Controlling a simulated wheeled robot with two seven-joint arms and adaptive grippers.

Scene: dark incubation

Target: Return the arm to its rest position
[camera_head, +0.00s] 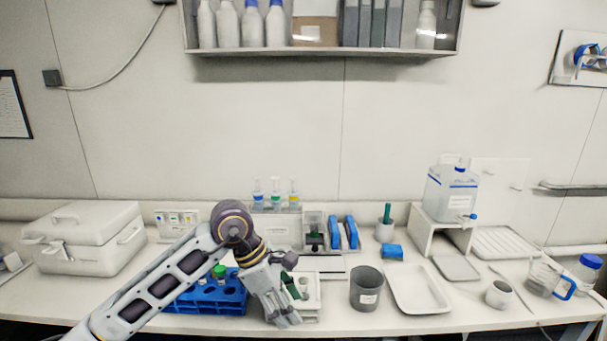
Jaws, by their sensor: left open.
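My left arm comes in from the lower left and reaches over the blue tube rack. My left gripper (284,311) points down at the front of the bench, just right of the blue rack (207,297). It is open, and I see nothing held between its fingers. A small white device (307,306) with a dark green part stands right beside and partly behind the gripper. A green-capped tube (219,271) stands in the blue rack, partly hidden by my arm. My right gripper is not in view.
A dark grey cup (367,290) and a white tray (419,291) stand right of the gripper. A white box (90,238) stands at the left. A water container (450,194) sits on a stand at the right. A shelf (320,50) hangs above; the space below it is clear.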

